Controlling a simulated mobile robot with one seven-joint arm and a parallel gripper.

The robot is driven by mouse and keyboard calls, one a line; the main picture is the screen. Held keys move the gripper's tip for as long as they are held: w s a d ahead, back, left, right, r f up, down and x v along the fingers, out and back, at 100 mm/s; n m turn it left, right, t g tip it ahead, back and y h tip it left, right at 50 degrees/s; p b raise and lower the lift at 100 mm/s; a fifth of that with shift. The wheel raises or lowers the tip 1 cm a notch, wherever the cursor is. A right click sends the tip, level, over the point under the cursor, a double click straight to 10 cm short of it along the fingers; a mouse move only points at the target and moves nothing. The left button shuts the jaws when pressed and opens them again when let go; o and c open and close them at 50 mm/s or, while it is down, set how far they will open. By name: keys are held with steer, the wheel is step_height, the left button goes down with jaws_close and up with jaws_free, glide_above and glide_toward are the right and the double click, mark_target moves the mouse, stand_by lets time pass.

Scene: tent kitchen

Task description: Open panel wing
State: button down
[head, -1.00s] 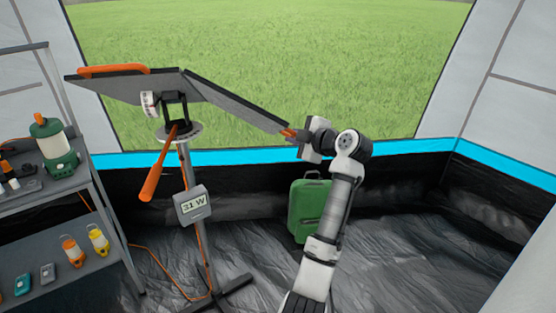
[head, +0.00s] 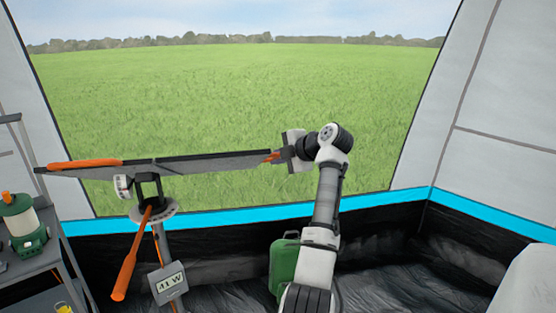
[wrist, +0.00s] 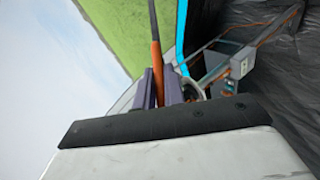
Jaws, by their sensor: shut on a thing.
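The panel wing (head: 215,163) is the right half of a dark, flat panel on a stand. It lies nearly level, in line with the left half (head: 85,170). My gripper (head: 274,156) is shut on the orange handle at the wing's right edge. In the wrist view the orange handle (wrist: 157,72) sits between the two dark fingers of my gripper (wrist: 160,85). The panel's upper face is seen almost edge-on in the head view.
An orange lever (head: 126,268) hangs from the stand, with a small display box (head: 168,283) beside it. A shelf unit with a green lantern (head: 24,228) stands at the left. A green case (head: 284,268) is on the floor behind my arm.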

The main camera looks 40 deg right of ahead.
steer(key=shift+w+r, duration=0.1)
steer(key=shift+r, duration=0.15)
steer(key=c, duration=1.5)
jaws_free()
steer(key=shift+a, duration=0.15)
steer(key=shift+f, duration=0.1)
steer(key=shift+s+r, duration=0.2)
steer(key=shift+s, duration=0.2)
steer(key=b+v, duration=0.3)
steer(key=v, duration=1)
